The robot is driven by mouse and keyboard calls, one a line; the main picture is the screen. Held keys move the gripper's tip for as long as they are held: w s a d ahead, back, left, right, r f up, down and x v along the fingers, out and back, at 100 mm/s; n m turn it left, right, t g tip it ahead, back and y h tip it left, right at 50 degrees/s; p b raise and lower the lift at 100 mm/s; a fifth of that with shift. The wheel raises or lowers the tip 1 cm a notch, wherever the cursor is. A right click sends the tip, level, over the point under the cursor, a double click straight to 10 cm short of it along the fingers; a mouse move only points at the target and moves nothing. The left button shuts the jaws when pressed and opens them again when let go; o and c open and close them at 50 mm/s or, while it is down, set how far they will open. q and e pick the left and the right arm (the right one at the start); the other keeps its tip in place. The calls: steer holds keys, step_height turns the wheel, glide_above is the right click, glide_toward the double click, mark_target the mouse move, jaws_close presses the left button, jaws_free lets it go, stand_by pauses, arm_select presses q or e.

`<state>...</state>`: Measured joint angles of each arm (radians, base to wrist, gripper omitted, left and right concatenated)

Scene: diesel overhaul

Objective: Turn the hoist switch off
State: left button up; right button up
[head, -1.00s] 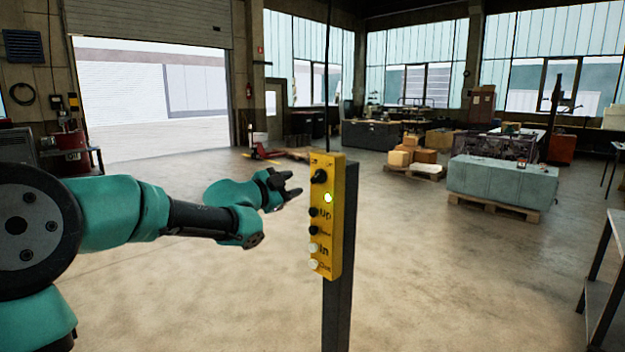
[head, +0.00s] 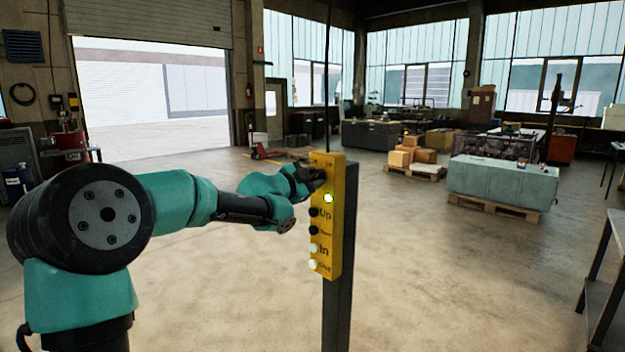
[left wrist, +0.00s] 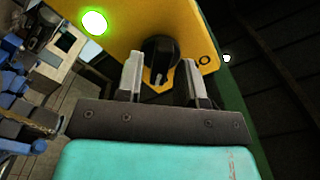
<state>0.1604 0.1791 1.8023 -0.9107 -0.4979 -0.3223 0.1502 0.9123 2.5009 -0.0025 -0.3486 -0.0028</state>
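The yellow hoist control box (head: 334,240) stands on a dark post in the middle of the head view. Its black rotary switch (left wrist: 160,55) is near the top, and a green lamp (head: 328,198) glows just below it. Buttons labelled Up, In and others run down the box. My left gripper (head: 316,178) is at the switch and hides most of it in the head view. In the left wrist view its two fingers (left wrist: 163,80) are apart, one on each side of the knob; I cannot tell whether they touch it. My right gripper is not in view.
The dark post (head: 337,310) carries the box. A metal table (head: 600,285) stands at the right edge. A covered pallet load (head: 503,180) and cardboard boxes (head: 420,155) are further back. The floor around the post is clear.

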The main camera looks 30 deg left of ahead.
arm_select(q)
jaws_close()
steer(key=shift+n, duration=0.5)
steer(key=n, duration=0.3)
steer(key=shift+n, duration=0.3)
steer(key=n, duration=0.4)
steer(key=shift+n, duration=0.3)
steer(key=n, duration=0.4)
steer(key=shift+a, duration=0.1)
steer(key=n, duration=0.4)
steer(key=shift+n, duration=0.3)
